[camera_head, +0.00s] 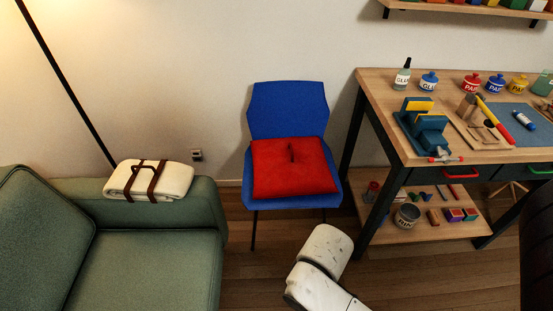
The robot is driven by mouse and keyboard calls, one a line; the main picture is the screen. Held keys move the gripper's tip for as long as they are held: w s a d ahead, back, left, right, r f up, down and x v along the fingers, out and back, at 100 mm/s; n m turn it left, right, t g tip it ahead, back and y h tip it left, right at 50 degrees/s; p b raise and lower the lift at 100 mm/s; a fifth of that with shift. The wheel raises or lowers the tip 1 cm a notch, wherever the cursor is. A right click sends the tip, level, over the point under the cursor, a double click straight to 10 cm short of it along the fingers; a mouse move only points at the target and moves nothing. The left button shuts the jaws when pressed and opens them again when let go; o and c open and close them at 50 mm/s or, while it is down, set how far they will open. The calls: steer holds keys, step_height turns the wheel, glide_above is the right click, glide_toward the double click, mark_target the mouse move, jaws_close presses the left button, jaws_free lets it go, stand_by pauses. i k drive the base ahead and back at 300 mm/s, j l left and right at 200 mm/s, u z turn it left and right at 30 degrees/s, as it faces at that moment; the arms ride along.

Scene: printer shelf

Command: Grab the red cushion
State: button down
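The red cushion (275,178) lies on the seat of a blue chair (287,105) against the back wall. It is square, and a small dark strap or mark shows near its upper middle. Nothing covers it in this view. White links of my arm show at the bottom centre, below and to the right of the chair. My gripper does not show, so I cannot see its fingers or whether it holds anything.
A green sofa (150,262) with a folded cream blanket (170,181) on its arm stands left. A wooden workbench (381,88) with paint pots, tools and a lower shelf (400,232) stands right. Wooden floor (262,274) is clear before the chair.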

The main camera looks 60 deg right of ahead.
mark_target(292, 166)
steer(key=i+l, duration=0.4)
steer(key=i+l+u, duration=0.15)
steer(key=i+l, duration=0.25)
steer(key=l, duration=0.15)
steer(key=i+l, duration=0.4)
steer(key=l+u, duration=0.05)
steer(key=l, duration=0.05)
